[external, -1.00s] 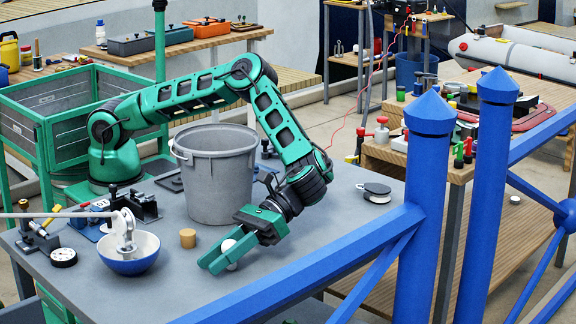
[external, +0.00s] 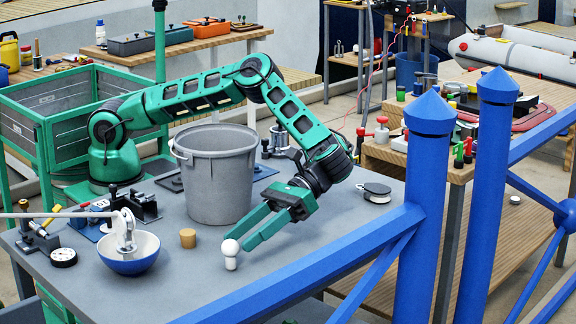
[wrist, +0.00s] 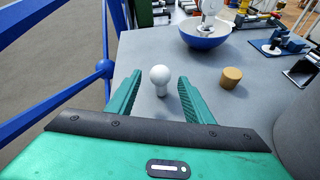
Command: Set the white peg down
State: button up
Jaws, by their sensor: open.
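The white peg (external: 231,254), with a round head on a narrower stem, stands upright on the grey table (external: 165,300). It also shows in the wrist view (wrist: 160,80), just beyond and between the fingertips. My green gripper (external: 236,235) is open and empty. Its fingers point at the peg from the right in the external view, with the tips at about the height of its head. In the wrist view (wrist: 158,92) there is clear space between the peg and both fingers.
A tan cork-like cylinder (external: 188,238) stands left of the peg. A blue-and-white bowl (external: 130,260) is farther left. A large grey bucket (external: 215,180) stands behind. A blue railing (external: 330,255) runs along the table's front right edge.

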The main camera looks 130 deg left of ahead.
jog(key=v, duration=0.4)
jog(key=s+d+m, duration=0.1)
jog(key=d, duration=0.1)
jog(key=s+d+r+m+g+y, duration=0.1)
jog(key=s+d, duration=0.1)
jog(key=s+d+m+y, duration=0.1)
jog(key=s+d, duration=0.1)
jog(key=d, duration=0.1)
jog(key=shift+d+r, duration=0.1)
jog(key=shift+r, duration=0.25)
jog(key=s+d+r+m+g+y, duration=0.1)
jog(key=s+d+m+y, duration=0.3)
jog(key=s, duration=0.5)
jog(key=s+d+r+m+g+y, duration=0.15)
jog(key=s+d+m, duration=0.3)
jog(key=s, duration=0.55)
jog(key=s+a+m+t+y, duration=0.2)
jog(key=s+a, duration=0.4)
jog(key=s, duration=0.8)
jog(key=s+a+m+t+y, duration=0.3)
jog(key=s+a+m, duration=0.3)
jog(key=s, duration=0.9)
jog(key=shift+s+m+y, duration=0.2)
jog(key=shift+m+y, duration=0.35)
jog(key=shift+a, duration=0.1)
